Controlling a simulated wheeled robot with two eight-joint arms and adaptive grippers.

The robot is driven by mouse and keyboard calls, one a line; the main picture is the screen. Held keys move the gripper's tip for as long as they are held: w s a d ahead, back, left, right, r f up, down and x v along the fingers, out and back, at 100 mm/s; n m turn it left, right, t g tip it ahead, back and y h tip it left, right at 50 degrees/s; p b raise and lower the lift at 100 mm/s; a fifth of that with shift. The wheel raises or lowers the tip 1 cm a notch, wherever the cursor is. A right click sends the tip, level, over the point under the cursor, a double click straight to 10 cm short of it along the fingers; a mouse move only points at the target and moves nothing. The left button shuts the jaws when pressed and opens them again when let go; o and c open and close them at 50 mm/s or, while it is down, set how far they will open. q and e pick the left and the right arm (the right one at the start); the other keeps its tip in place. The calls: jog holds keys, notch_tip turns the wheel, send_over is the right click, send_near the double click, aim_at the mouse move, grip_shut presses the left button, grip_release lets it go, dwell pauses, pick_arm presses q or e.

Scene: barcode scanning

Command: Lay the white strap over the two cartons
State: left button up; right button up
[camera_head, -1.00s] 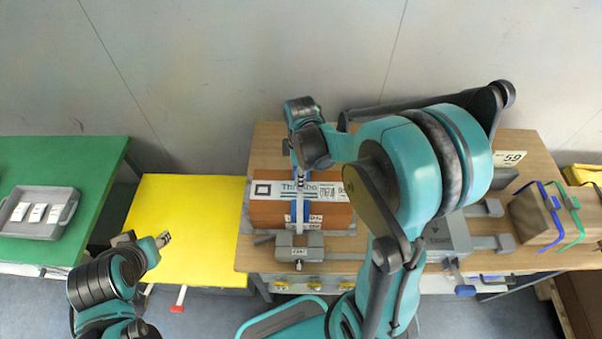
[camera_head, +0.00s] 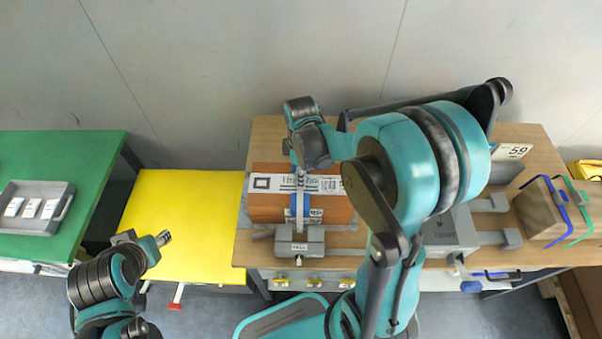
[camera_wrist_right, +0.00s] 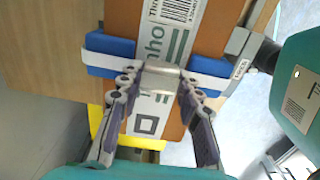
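An orange-brown carton block (camera_head: 267,213) with a white printed label on top sits on the wooden table; I cannot make out a seam between two cartons. It also shows in the right wrist view (camera_wrist_right: 121,18). The white strap (camera_wrist_right: 103,57) runs crosswise over the carton, with blue pieces (camera_wrist_right: 205,72) at both sides. My right gripper (camera_wrist_right: 159,76) has its fingers on either side of a pale block at the strap's middle and is shut on it. Whether the strap touches the carton top is unclear. My left gripper (camera_head: 163,238) is over the yellow table, far from the carton; its finger opening is too small to judge.
A grey clamp (camera_head: 300,245) stands at the carton's front. A brown carton with blue and green straps (camera_head: 541,212) is at the right. The yellow table (camera_head: 192,213) is clear. A grey tray (camera_head: 40,228) with white cards lies on the green table.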

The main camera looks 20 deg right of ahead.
jog(key=o, duration=0.4)
jog(key=shift+r, duration=0.1)
notch_tip(320, 180, up, 12)
jog(key=shift+f, duration=0.1)
dwell(0.5)
jog(key=s+a+f+m+t+b, duration=0.1)
jog(key=s+f+m+t+b, duration=0.1)
jog(key=s+m, duration=0.1)
jog(key=s+a+f+m+t+b, duration=0.1)
jog(key=s+f+m+t+b, duration=0.1)
jog(key=m, duration=0.3)
jog(key=s+a+f+m+t+b, duration=0.1)
jog(key=s+a+m+t+b, duration=0.1)
jog(key=s+m+t, duration=0.1)
jog(key=shift+s+f+m, duration=0.2)
jog(key=shift+s+m, duration=0.25)
jog(key=shift+s+f+m, duration=0.2)
jog(key=shift+s+m, duration=0.25)
